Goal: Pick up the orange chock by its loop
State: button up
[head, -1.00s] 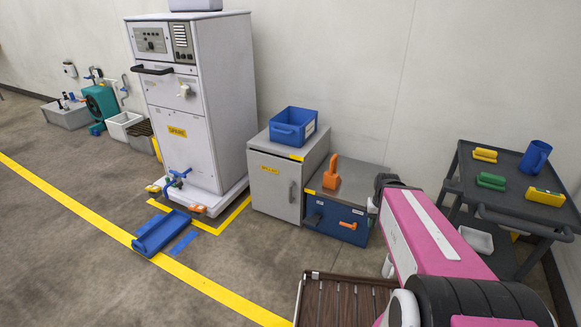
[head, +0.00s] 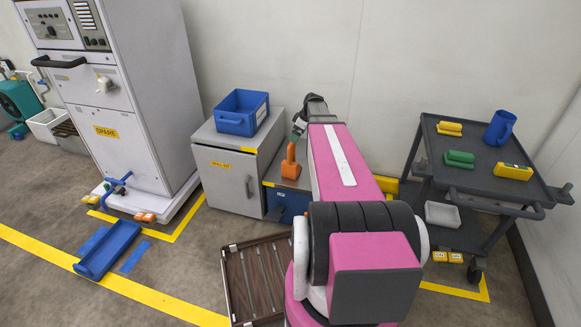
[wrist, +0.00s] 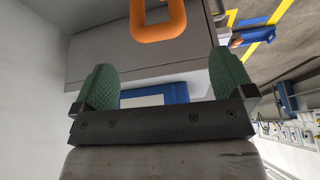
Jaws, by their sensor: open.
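The orange chock (head: 290,168) stands upright on the grey top of a blue box, its loop uppermost. In the wrist view the orange loop (wrist: 158,35) shows at the top middle, ahead of my fingertips and between their lines; the rest of the chock is cut off. My gripper (wrist: 166,78) is open, with its two green pads wide apart and nothing between them. In the head view my gripper (head: 298,128) is close above the loop, mostly hidden by its own wrist. I cannot tell the exact gap to the loop.
A grey cabinet (head: 226,176) with a blue bin (head: 242,113) on it stands left of the chock. A dark cart (head: 470,150) with several coloured things is at the right. A brown slatted tray (head: 262,278) is in front. The wall is close behind.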

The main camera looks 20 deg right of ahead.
jog(key=shift+x, duration=5.3)
jog(key=shift+w, duration=0.15)
jog(key=shift+c, duration=0.3)
jog(key=c, duration=1.3)
jog(key=shift+r, duration=0.1)
